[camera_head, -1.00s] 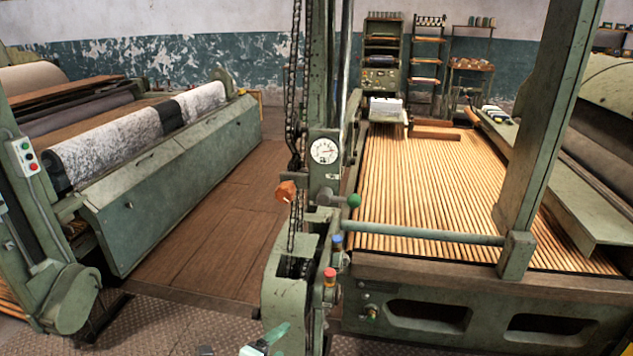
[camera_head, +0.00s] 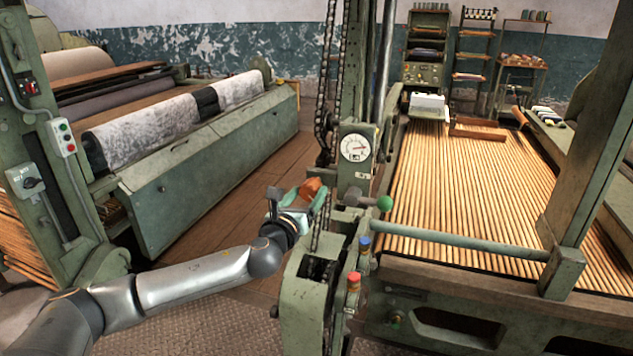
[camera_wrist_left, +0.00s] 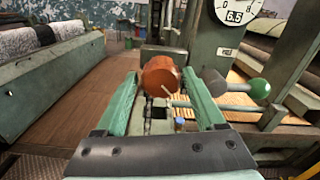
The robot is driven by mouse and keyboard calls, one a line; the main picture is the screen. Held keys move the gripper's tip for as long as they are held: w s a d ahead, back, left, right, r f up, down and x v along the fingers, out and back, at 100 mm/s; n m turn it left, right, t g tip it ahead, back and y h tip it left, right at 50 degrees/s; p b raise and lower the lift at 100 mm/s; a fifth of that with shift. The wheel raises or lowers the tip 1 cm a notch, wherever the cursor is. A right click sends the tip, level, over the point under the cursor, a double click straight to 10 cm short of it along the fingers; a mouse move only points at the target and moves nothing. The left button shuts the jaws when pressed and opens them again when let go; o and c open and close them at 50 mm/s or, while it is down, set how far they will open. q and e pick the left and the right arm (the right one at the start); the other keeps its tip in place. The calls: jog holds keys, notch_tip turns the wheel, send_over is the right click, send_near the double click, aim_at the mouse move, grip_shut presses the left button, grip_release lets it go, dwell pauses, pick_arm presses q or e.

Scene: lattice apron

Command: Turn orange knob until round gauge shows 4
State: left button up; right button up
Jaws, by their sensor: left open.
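The orange knob (camera_head: 310,190) sits on the green machine post, below and left of the round gauge (camera_head: 355,148). In the left wrist view the knob (camera_wrist_left: 160,77) lies between the fingers, with a pale mark on its face. The gauge is cut off at the top there (camera_wrist_left: 237,12), and its small window reads about 6.5. In the head view its needle is too small to read surely. My left gripper (camera_head: 305,205) is open around the knob. Both fingers in the left wrist view (camera_wrist_left: 163,92) appear apart from it. My right gripper is out of view.
A green ball-ended lever (camera_head: 384,203) sticks out just right of the knob. A red button (camera_head: 353,279) and a blue button (camera_head: 364,243) are lower on the post. A chain (camera_head: 325,90) hangs close by. Wooden floor (camera_head: 235,190) lies open to the left.

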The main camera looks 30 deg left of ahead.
aim_at(316, 182)
pick_arm(q)
jog(key=shift+x, duration=3.05)
jog(key=c, duration=1.1)
jog(key=shift+d, duration=0.1)
